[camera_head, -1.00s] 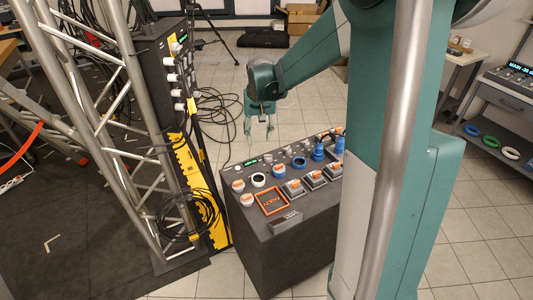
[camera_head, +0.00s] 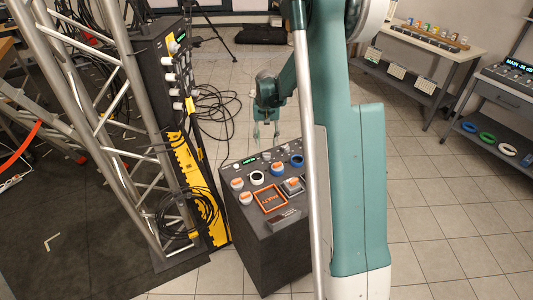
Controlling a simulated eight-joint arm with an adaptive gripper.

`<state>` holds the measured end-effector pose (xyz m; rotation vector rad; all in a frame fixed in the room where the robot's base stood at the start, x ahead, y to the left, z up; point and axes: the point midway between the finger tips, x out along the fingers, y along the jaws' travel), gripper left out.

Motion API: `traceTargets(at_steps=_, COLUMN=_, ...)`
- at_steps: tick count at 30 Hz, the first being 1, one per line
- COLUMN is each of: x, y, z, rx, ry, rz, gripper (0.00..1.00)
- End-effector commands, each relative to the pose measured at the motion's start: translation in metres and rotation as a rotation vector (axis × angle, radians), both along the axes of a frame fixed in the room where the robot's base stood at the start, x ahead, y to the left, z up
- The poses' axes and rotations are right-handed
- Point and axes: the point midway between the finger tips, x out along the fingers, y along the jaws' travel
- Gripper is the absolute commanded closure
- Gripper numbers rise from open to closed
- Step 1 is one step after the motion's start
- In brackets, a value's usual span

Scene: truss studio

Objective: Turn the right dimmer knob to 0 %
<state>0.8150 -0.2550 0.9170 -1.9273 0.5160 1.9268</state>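The dark control console (camera_head: 262,242) stands in the middle, with a sloped top of knobs, buttons and a small green display (camera_head: 249,161). On it show a white-ringed knob (camera_head: 257,178), a blue-ringed knob (camera_head: 278,169), another blue-ringed knob (camera_head: 297,160) and orange-and-white knobs (camera_head: 237,184) at the left. I cannot tell which one is the right dimmer knob; labels are too small to read. My gripper (camera_head: 266,138) points down above the console's back edge, its two fingers apart and empty. It appears clear of the knobs. My arm hides the console's right side.
A truss tower (camera_head: 105,120) and a dark panel with yellow parts (camera_head: 190,165) stand close at the left. Coiled cable (camera_head: 188,215) hangs there, and loose cables (camera_head: 215,105) lie on the floor behind. A bench (camera_head: 440,55) and shelf unit (camera_head: 500,105) stand at right.

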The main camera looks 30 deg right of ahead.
Motion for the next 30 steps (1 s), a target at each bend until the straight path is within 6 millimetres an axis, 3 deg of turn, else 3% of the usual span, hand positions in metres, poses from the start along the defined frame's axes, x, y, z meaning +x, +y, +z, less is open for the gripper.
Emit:
traceTargets(at_steps=16, x=0.0, y=0.0, z=-0.007, rx=0.0, ry=0.0, rz=0.0, gripper=0.62)
traceTargets(at_steps=30, x=0.0, y=0.0, z=-0.058, rx=0.0, ry=0.0, rz=0.0, gripper=0.62)
